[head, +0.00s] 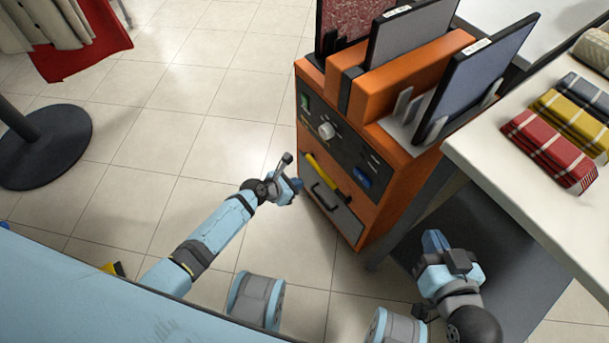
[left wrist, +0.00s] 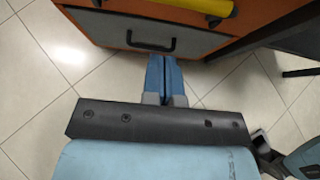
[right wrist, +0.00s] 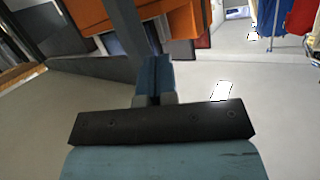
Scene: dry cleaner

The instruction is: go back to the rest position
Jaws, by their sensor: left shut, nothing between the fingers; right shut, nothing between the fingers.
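My left gripper (head: 294,186) is shut and empty in front of the orange cabinet, close to its drawer front. In the left wrist view its blue fingers (left wrist: 166,78) are together, just below the drawer with the dark handle. My right gripper (head: 434,243) is shut and empty, in front of the dark lower shelf under the white table. In the right wrist view its blue fingers (right wrist: 154,76) are together with nothing between them.
The orange cabinet (head: 385,190) has a yellow handle (head: 325,176) and upright panels on top. The white table (head: 490,165) at right bears folded checked cloths (head: 548,150). A round black stand base (head: 45,147) is at left. Tiled floor (head: 205,140) between is clear.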

